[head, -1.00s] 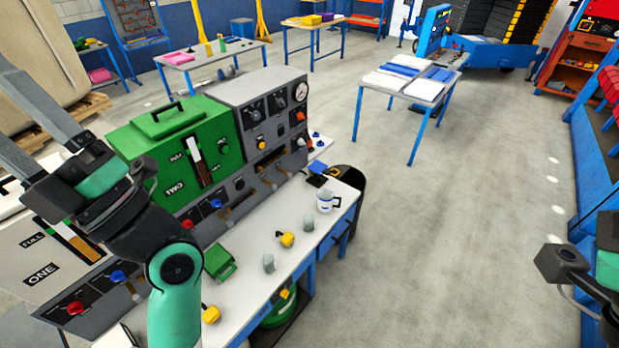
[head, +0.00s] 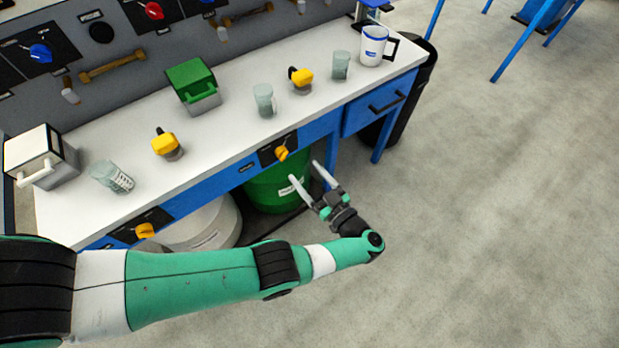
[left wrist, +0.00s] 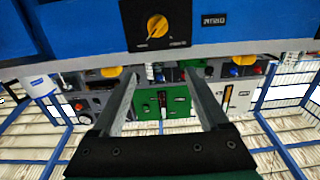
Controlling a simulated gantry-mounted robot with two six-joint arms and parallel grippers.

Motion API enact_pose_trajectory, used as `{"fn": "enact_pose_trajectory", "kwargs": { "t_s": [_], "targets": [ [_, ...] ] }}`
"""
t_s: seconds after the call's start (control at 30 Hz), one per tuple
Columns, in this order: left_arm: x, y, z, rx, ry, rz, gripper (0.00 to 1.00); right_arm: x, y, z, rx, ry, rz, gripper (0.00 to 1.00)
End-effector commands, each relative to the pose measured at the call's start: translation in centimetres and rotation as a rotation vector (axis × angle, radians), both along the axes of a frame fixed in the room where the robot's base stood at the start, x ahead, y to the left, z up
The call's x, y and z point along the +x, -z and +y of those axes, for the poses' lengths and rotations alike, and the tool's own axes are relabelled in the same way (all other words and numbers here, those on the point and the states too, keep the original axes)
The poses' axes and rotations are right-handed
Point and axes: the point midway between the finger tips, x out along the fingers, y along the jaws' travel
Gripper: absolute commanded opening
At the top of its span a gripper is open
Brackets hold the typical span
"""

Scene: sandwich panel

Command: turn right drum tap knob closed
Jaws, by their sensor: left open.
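The right drum tap knob (head: 282,153) is yellow and sits on a black plate on the bench's blue front, above the green drum (head: 268,190). In the left wrist view the yellow knob (left wrist: 157,27) shows close up, tilted, with small markings below it. My left gripper (head: 306,175) is open and empty, in front of the bench and a little right of and below the knob. In the left wrist view its two fingers (left wrist: 160,80) are spread apart, with the knob beyond and above them, apart from both. My right gripper is not in view.
A second yellow knob (head: 145,230) is on the bench front at left, above a white drum (head: 205,225). The white bench top (head: 225,125) holds glasses, yellow-topped items, a green box (head: 193,85) and a mug (head: 373,46).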

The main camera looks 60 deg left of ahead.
Motion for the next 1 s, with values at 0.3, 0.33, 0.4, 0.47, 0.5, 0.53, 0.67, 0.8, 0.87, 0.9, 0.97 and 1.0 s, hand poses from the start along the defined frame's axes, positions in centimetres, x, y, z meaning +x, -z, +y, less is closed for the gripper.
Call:
{"fn": "enact_pose_trajectory", "kwargs": {
  "t_s": [0.3, 0.33, 0.4, 0.47, 0.5, 0.53, 0.67, 0.8, 0.87, 0.9, 0.97, 1.0],
  "targets": [
    [0.2, 5.0, -0.6, 0.002, 0.019, -0.001, 0.78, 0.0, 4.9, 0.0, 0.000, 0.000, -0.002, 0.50],
    [0.2, 5.0, -0.6, 0.002, 0.019, -0.002, 0.78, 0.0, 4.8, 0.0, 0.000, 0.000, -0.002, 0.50],
    [0.2, 4.9, -0.4, 0.002, 0.018, -0.002, 0.78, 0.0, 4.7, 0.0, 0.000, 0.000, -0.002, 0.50],
    [0.1, 4.9, 0.1, 0.002, 0.017, -0.002, 0.78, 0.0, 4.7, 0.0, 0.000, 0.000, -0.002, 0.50],
    [0.0, 4.9, 0.6, 0.002, 0.016, -0.001, 0.78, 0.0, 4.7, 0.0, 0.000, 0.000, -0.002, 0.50],
    [0.0, 4.9, 1.0, 0.001, 0.016, -0.003, 0.78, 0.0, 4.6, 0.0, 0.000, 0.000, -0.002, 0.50],
    [-0.2, 4.8, 3.7, 0.002, 0.013, -0.002, 0.78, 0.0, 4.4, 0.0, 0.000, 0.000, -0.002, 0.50],
    [-0.4, 5.0, 6.9, 0.002, 0.014, -0.003, 0.78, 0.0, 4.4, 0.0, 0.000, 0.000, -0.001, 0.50],
    [-0.5, 4.9, 8.1, 0.002, 0.015, -0.003, 0.78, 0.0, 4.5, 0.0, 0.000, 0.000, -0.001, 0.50],
    [-0.5, 5.0, 8.9, 0.002, 0.015, -0.004, 0.78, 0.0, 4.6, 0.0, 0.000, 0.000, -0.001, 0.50],
    [-0.5, 5.0, 9.7, 0.001, 0.017, -0.003, 0.78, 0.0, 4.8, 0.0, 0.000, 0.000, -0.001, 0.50],
    [-0.5, 5.0, 10.2, 0.002, 0.016, -0.002, 0.78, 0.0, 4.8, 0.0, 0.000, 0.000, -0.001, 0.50]
  ]
}}
